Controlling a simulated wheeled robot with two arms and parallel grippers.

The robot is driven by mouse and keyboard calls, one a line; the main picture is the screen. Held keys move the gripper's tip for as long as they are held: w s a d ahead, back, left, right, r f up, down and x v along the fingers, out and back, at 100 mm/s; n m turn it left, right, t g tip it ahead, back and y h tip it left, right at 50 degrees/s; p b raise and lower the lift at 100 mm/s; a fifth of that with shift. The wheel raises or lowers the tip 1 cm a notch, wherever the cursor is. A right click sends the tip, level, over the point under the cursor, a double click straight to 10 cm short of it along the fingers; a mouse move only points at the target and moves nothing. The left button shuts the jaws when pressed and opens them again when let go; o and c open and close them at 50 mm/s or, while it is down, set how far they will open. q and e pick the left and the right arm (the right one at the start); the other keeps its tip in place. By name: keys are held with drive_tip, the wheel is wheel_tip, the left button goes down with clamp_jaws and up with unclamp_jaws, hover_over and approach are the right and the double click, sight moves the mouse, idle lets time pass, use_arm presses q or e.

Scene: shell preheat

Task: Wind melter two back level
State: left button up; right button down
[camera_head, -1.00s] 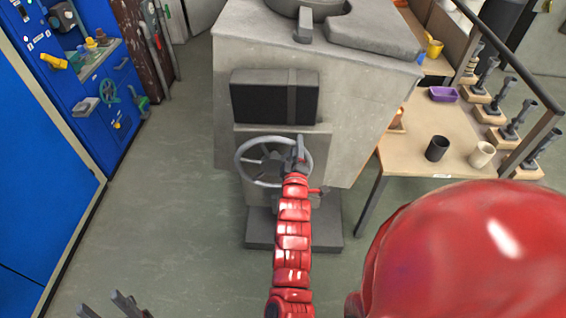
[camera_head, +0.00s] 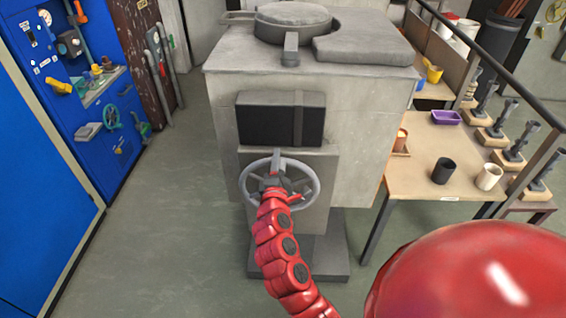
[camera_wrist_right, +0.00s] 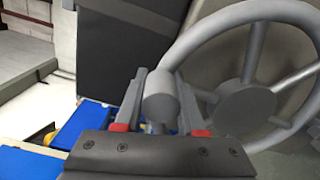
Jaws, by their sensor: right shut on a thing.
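The grey melter (camera_head: 235,140) stands in the middle of the head view, its top edge nearly level. A round lidded pot (camera_head: 293,20) sits on top. A grey handwheel (camera_head: 313,196) is on its front, below a dark panel (camera_head: 280,118). My right gripper (camera_head: 273,187) is at the wheel, left of its centre in the head view. In the right wrist view, the gripper's fingers are shut on the wheel's grey cylindrical knob (camera_wrist_right: 160,97), beside the wheel rim (camera_wrist_right: 200,38). My left gripper is out of view.
A table (camera_head: 418,185) stands to the right with a dark cup (camera_head: 443,171), a cream cup (camera_head: 489,177) and a purple tray (camera_head: 446,117). A dark railing (camera_head: 540,140) runs beside it. A blue cabinet (camera_head: 45,170) stands left. Green floor (camera_head: 165,220) between is clear.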

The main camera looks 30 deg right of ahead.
drive_tip(key=shift+w+a+r, duration=0.15)
drive_tip(key=shift+r, duration=0.1)
drive_tip(key=c, duration=0.6)
unclamp_jaws()
drive_tip(key=shift+o, duration=0.5)
drive_tip(key=shift+f, duration=0.15)
drive_tip(key=shift+s+a+f, duration=0.1)
drive_tip(key=shift+s+a, duration=0.05)
drive_tip(key=shift+s, duration=0.05)
drive_tip(key=v, duration=1.7)
drive_tip(key=shift+p, duration=0.45)
